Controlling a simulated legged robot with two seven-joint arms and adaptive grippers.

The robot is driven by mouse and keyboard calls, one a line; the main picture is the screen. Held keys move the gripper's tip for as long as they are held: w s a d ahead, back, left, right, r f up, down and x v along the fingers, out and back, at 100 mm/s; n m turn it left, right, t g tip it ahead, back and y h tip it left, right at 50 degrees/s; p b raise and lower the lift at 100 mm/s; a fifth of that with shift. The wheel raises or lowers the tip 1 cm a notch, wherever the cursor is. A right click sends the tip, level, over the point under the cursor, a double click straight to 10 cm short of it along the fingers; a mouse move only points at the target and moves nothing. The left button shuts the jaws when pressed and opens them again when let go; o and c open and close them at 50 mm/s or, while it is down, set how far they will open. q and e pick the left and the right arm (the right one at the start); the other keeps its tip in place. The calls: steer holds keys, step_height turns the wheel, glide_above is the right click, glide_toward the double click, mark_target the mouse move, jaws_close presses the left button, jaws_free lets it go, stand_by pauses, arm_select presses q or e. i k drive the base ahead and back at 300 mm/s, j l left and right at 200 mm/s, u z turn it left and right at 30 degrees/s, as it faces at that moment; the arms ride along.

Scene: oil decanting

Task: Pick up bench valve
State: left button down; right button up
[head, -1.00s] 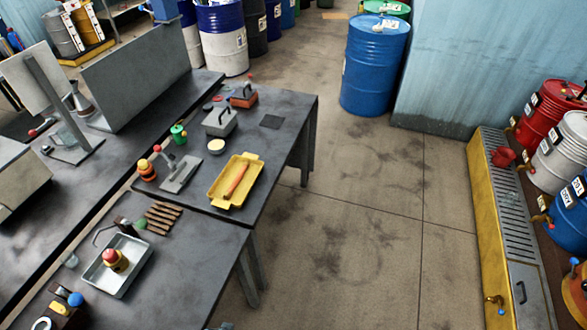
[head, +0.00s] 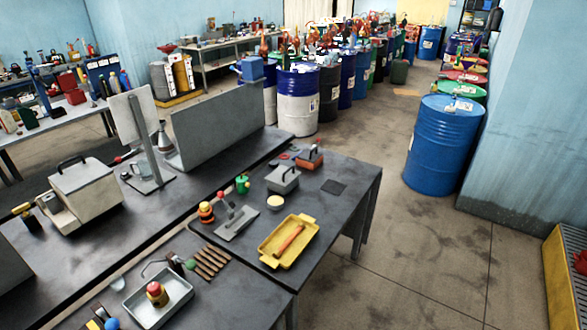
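I cannot tell for certain which item is the bench valve. A grey plate fixture (head: 237,223) with an upright lever and red knob lies on the dark bench. A red-topped yellow piece (head: 157,293) stands in a shallow grey metal tray (head: 138,309) at the lower left. A yellow and black fitting (head: 24,212) sits at the far left, next to a grey box. Neither of my grippers is in view.
A yellow tray (head: 273,258) holding an orange-brown stick lies near the front bench's right edge. Wooden strips (head: 210,261), a green can (head: 242,184) and grey and red boxes crowd the bench.

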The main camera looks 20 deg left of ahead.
mark_target(160, 301)
steer(key=u, duration=1.4)
